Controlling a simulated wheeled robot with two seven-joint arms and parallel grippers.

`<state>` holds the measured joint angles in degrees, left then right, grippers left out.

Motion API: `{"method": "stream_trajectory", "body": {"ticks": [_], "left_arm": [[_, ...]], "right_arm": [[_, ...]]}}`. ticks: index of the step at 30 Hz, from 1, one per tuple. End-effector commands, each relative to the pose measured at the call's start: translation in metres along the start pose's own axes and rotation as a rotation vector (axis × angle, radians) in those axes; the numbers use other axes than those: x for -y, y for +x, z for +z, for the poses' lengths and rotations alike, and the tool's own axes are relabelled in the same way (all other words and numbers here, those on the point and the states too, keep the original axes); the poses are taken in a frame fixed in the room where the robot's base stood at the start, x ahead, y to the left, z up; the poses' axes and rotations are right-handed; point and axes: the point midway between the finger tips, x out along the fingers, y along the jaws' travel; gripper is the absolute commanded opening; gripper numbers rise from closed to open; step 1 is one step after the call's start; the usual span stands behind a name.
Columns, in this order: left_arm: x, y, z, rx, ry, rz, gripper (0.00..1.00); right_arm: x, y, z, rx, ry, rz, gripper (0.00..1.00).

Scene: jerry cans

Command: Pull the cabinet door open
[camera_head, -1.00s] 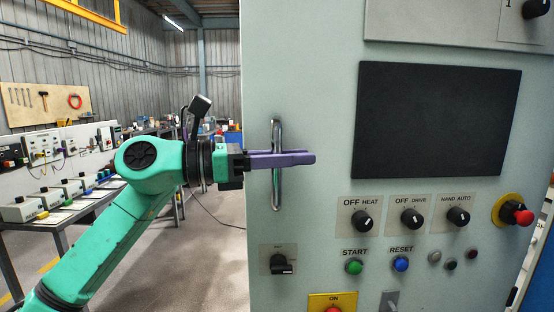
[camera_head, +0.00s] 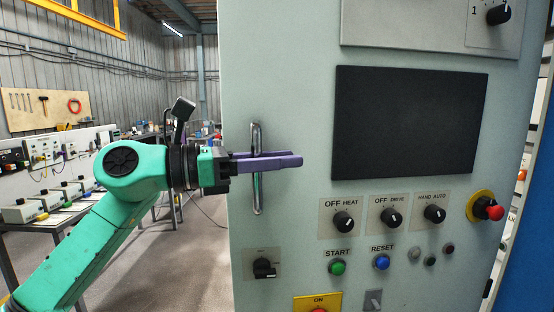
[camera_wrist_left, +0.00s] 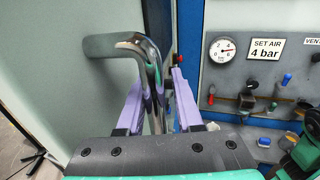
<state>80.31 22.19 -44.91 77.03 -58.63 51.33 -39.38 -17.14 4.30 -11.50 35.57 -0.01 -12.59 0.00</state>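The cabinet door (camera_head: 285,110) is a pale grey panel that fills the middle of the head view. Its upright metal handle (camera_head: 257,195) is near its left edge. The bent bar of the handle also shows in the left wrist view (camera_wrist_left: 150,52). My left gripper (camera_head: 272,160) comes in from the left, with its purple fingers level across the handle. In the left wrist view the handle runs between the two fingers, which look closed on it. My right gripper is in neither view.
The door carries a dark screen (camera_head: 405,122), knobs, buttons and a red emergency stop (camera_head: 488,209).

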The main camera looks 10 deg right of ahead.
Motion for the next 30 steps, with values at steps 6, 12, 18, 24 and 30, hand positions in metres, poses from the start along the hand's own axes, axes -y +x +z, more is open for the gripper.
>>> {"method": "stream_trajectory", "body": {"ticks": [6,12,18,24,30], "left_arm": [[-0.001,-0.004,-0.003,-0.001,-0.001,0.002,0.35],[-0.002,-0.047,-0.007,-0.001,0.001,0.007,0.35],[-0.001,-0.106,-0.005,-0.001,0.001,0.005,0.35],[0.001,-0.140,-0.002,-0.002,0.001,0.001,0.35],[0.001,-0.144,0.000,-0.002,0.001,-0.001,0.35]], "right_arm": [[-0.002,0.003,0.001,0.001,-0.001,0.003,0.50],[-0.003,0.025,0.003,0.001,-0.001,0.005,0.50],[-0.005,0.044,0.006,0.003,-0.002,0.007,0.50],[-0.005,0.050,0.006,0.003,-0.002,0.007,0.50],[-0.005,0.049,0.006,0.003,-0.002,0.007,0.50]]}}
